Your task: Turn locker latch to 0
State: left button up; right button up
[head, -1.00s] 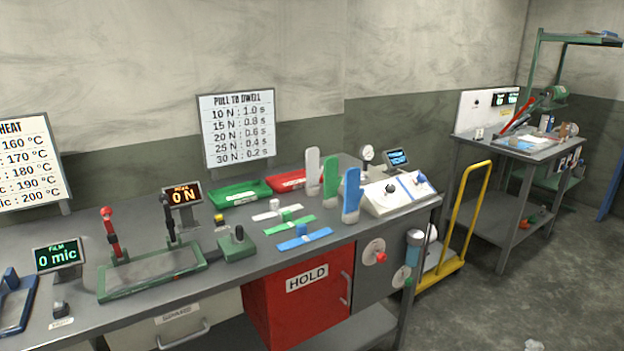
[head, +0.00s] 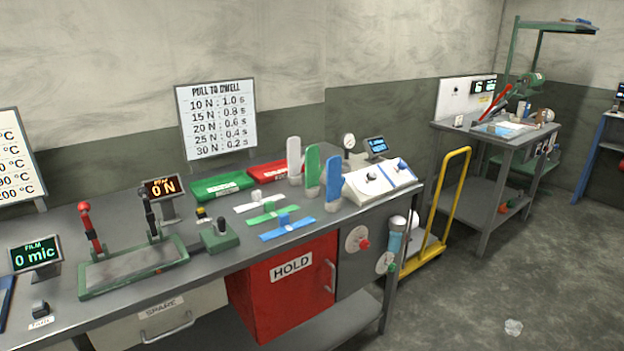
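The red locker (head: 285,303), labelled HOLD, stands shut under the grey bench. It has a light vertical handle (head: 330,277) on its right side. To its right is a grey panel (head: 352,276). A pale round dial with a red knob (head: 365,244) is on the panel. A smaller pale dial with a green knob (head: 390,267) sits lower, near the panel's right edge. No part is legibly marked as the latch, and I cannot read its setting or any 0 mark. Neither of my grippers is in the head view.
The bench (head: 225,270) holds a green sealer (head: 135,268), green tray (head: 222,186), red tray (head: 268,172), upright glove forms and a white control box (head: 375,187). A yellow-handled trolley (head: 452,200) stands right of the bench.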

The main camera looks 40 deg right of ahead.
aim_at(364, 244)
jog(key=z, duration=1.45)
jog(key=i+l+u, duration=0.15)
jog(key=u, duration=0.3)
jog(key=i+l+u, duration=0.15)
jog(key=u, duration=0.35)
jog(key=k+l, duration=0.05)
jog(key=l, duration=0.05)
